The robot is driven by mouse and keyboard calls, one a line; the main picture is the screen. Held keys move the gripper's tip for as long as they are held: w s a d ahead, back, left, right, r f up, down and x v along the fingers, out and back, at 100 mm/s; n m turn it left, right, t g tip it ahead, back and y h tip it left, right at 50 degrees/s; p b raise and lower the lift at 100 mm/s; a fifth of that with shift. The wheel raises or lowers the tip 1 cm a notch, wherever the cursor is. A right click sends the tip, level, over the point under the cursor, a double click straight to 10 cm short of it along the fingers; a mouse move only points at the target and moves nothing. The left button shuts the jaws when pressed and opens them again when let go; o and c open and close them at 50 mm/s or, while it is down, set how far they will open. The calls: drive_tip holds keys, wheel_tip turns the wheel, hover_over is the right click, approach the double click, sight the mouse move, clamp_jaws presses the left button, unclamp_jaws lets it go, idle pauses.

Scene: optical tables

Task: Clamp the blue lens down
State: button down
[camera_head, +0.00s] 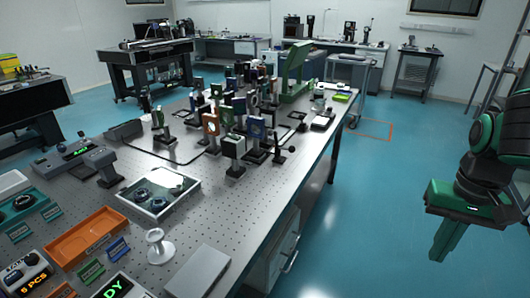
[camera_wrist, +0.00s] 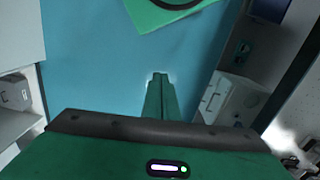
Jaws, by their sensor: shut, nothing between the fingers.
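Several framed optics on posts stand close together on the optical table (camera_head: 240,195). One blue-framed optic (camera_head: 256,128) stands upright near the front of this group. I cannot tell for sure that it is the blue lens, and its base is partly hidden. A small black device with a ball-tipped lever (camera_head: 283,150) stands just to its right. My gripper (camera_head: 440,256) is over the floor, well right of the table, with its green fingers pointing down. In the wrist view, the fingertips (camera_wrist: 160,76) are together with nothing between them.
An orange tray (camera_head: 88,236), a metal tray with dark round parts (camera_head: 158,192), a white spool (camera_head: 159,246) and a grey box (camera_head: 198,272) lie on the table's near part. Blue floor (camera_head: 370,210) separates my arm from the table.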

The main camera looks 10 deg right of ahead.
drive_tip(key=shift+d, duration=0.35)
drive_tip(key=w+a+m+t+y, duration=0.2)
drive_tip(key=w+m, duration=0.3)
drive_tip(key=w, duration=0.9)
drive_tip(key=w+a+m+t+y, duration=0.2)
drive_tip(key=w+a+m, duration=0.3)
drive_tip(key=w, duration=1)
drive_tip(key=w+a+m+t+y, duration=0.2)
drive_tip(key=w+m, duration=0.5)
drive_tip(key=w, duration=0.8)
drive_tip(key=shift+a+r+t+y, duration=0.15)
drive_tip(key=shift+a+t+y, duration=0.25)
drive_tip(key=shift+a+y, duration=0.35)
drive_tip(key=shift+w, duration=0.15)
